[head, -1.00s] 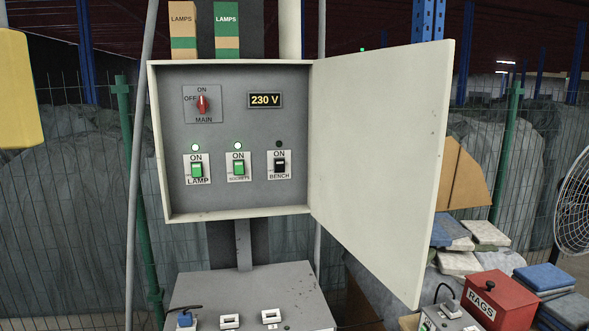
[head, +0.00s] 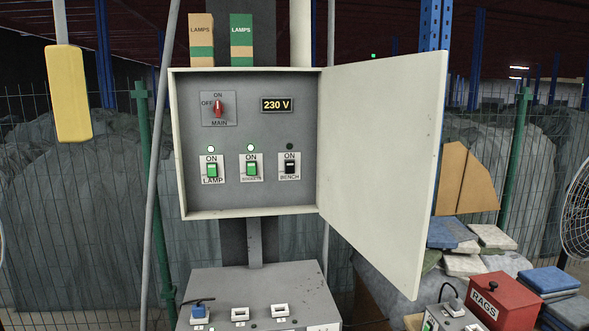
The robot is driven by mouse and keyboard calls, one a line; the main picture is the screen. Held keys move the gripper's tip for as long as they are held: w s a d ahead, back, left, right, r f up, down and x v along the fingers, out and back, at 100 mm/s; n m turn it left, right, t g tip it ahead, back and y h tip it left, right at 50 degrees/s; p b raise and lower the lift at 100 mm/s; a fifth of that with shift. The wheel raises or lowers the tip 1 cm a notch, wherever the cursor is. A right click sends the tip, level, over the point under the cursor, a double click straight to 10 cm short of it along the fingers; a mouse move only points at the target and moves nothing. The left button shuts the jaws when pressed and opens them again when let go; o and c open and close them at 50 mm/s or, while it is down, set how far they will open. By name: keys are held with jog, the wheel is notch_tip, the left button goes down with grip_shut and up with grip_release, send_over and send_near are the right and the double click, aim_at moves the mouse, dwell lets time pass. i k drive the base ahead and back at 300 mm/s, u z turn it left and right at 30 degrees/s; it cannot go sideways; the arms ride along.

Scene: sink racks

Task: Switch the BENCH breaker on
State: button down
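The BENCH breaker (head: 290,167) is the rightmost of three breakers in the open grey panel box (head: 245,209). Its switch is black and the lamp above it is dark. The LAMP breaker (head: 211,171) and the SOCKETS breaker (head: 251,169) show green switches, each with a lit green lamp above. The red MAIN knob (head: 218,109) points up at ON, and the display (head: 276,104) reads 230 V. My gripper is not in view.
The panel door (head: 385,165) stands swung open to the right. A grey box with sockets (head: 260,290) sits below the panel. A yellow hanging thing (head: 73,95) is at left. A red RAGS box (head: 497,300) and a fan (head: 578,210) are at right.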

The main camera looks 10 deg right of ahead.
aim_at(290, 166)
jog(key=u, duration=0.1)
jog(key=i, duration=0.95)
jog(key=z, duration=0.05)
